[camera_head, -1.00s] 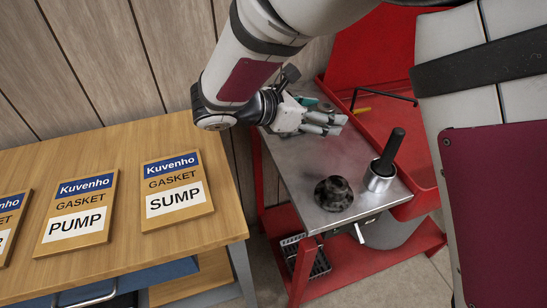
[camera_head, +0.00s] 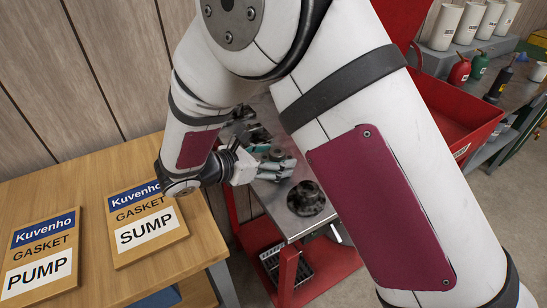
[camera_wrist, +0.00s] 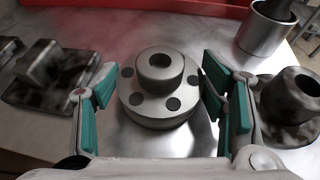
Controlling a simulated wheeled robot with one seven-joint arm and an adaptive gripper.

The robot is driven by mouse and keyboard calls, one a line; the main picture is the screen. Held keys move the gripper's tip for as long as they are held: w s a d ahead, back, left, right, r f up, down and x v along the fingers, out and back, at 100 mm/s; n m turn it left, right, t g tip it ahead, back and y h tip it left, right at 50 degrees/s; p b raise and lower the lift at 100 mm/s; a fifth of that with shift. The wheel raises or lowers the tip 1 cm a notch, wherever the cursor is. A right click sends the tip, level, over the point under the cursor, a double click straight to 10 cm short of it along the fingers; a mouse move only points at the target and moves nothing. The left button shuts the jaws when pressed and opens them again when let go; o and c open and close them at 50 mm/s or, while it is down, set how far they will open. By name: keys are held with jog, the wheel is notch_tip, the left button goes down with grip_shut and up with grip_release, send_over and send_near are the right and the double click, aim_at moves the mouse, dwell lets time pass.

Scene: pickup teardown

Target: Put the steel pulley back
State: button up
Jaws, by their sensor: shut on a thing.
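The steel pulley (camera_wrist: 158,92), a pale grey flanged disc with a raised hub and a ring of dark holes, is upright between my fingers in the wrist view. My gripper (camera_wrist: 165,105) is shut on it, with teal pads at its left and right. I cannot tell whether the pulley touches the metal top beneath it. In the head view my gripper (camera_head: 283,168) is over the metal cart top, just left of a dark, grimy hub (camera_head: 306,198); the pulley is hard to make out there.
In the wrist view, the grimy hub (camera_wrist: 292,108) stands close right, a dark block on a plate (camera_wrist: 50,78) lies left, and a steel cup (camera_wrist: 266,32) stands behind right. A wooden table (camera_head: 90,170) with gasket boards is left of the red cart. My arm hides much of the cart.

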jog(key=shift+f, duration=0.15)
jog(key=o, duration=1.5)
jog(key=shift+s+a+r, duration=0.1)
jog(key=shift+r, duration=0.15)
jog(key=v, duration=1.1)
jog(key=shift+s+a+r, duration=0.15)
jog(key=shift+s+a, duration=0.05)
jog(key=shift+s, duration=0.05)
